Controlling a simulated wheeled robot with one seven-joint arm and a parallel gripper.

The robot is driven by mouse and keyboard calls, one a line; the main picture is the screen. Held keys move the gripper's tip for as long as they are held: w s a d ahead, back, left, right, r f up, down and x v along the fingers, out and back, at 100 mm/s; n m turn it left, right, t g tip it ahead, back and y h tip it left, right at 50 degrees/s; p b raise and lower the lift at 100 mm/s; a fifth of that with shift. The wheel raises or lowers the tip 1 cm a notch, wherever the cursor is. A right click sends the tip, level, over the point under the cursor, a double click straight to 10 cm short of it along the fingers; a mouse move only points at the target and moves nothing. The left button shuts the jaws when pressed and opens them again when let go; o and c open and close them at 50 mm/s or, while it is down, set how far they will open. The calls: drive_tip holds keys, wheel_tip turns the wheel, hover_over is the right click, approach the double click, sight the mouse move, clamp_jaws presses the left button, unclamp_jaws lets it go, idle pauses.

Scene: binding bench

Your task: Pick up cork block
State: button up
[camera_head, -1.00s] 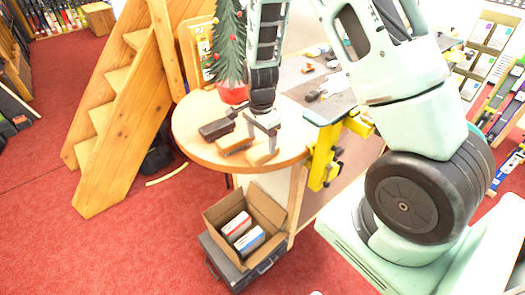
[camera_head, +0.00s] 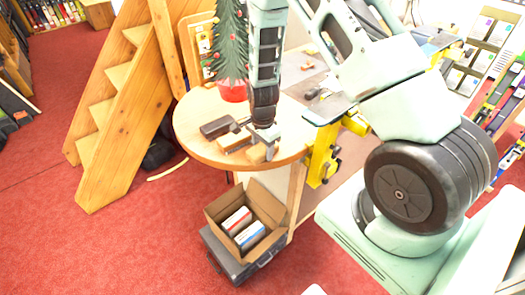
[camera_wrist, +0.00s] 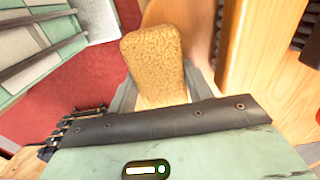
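The cork block (camera_head: 257,154), light tan, lies near the front edge of the round wooden table (camera_head: 196,145). In the wrist view the cork block (camera_wrist: 155,58) shows as a grainy, golden-tan piece between my two grey fingers. My gripper (camera_head: 264,144) points down over it at the table, one finger on each side, and hides part of it. In the wrist view my gripper (camera_wrist: 163,88) looks open, its fingers spread around the block; whether either finger touches it is unclear.
A wooden-bodied brush (camera_head: 233,141) and a dark brown block (camera_head: 217,127) lie close to the left of the cork block. A small tree in a red pot (camera_head: 232,92) stands behind. A yellow clamp (camera_head: 322,160) is to the right; an open carton (camera_head: 218,211) stands below.

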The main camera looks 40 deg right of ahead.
sight(263, 147)
drive_tip(key=shift+r, duration=0.1)
wheel_tip(263, 147, up, 10)
drive_tip(key=b, duration=0.3)
idle(0.5)
drive_tip(key=o, duration=0.3)
drive_tip(key=shift+c, duration=1.1)
